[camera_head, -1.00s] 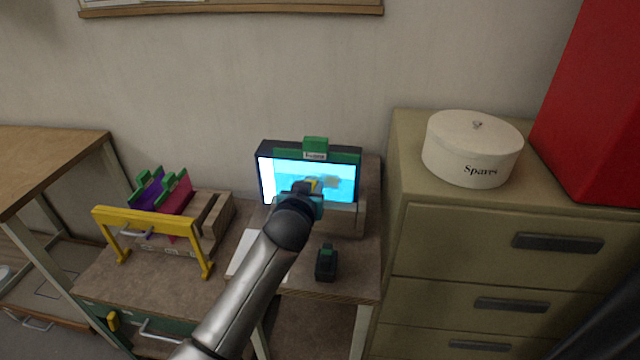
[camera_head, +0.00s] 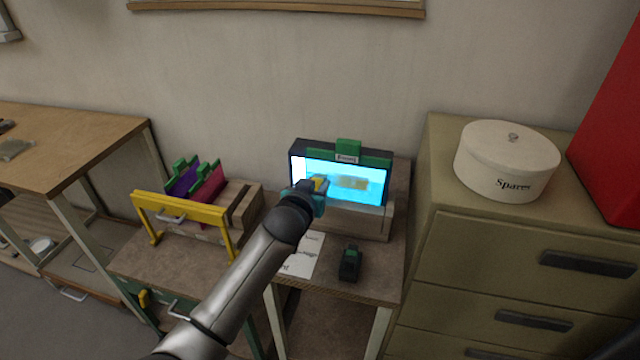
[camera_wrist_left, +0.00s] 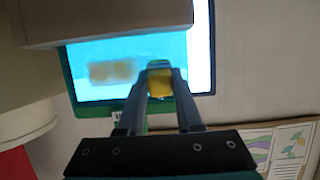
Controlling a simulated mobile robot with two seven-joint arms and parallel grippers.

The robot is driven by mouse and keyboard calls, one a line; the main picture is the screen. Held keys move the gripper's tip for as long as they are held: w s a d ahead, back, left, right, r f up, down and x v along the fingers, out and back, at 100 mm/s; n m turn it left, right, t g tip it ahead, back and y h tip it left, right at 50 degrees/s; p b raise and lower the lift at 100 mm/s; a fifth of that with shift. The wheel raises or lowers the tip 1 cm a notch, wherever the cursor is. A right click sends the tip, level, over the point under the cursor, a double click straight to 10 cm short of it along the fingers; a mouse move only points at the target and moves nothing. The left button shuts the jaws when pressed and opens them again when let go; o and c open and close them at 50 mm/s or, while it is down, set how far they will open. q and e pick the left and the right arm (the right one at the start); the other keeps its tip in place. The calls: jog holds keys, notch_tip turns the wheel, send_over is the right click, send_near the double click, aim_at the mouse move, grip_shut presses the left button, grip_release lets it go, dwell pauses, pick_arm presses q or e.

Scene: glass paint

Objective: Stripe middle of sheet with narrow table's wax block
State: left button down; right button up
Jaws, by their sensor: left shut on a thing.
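The bright blue-white sheet (camera_head: 375,172) stands upright in a dark frame with a green clip bar on the narrow table (camera_head: 375,283). A brownish-yellow smear (camera_head: 352,183) lies across its middle; it also shows in the left wrist view (camera_wrist_left: 113,72). My left gripper (camera_head: 317,188) is in front of the sheet's left part, left of the smear. It is shut on a yellow wax block (camera_wrist_left: 159,82). I cannot tell whether the block touches the sheet. The gripper hides part of the sheet's left side in the head view. My right gripper is not in view.
A wooden ledge (camera_head: 358,222) runs below the sheet. A dark block with a green top (camera_head: 350,262) and a white paper (camera_head: 303,257) lie in front. A yellow rack handle (camera_head: 180,209) stands left, near purple and magenta pieces. A cabinet with a white tin (camera_head: 505,160) stands right.

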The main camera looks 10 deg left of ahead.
pick_arm(q)
jog(key=s+p, duration=0.4)
jog(key=s, duration=0.2)
dwell(0.3)
jog(key=s+p, duration=0.2)
jog(key=s, duration=0.1)
jog(key=shift+a, duration=0.1)
dwell(0.4)
dwell(0.6)
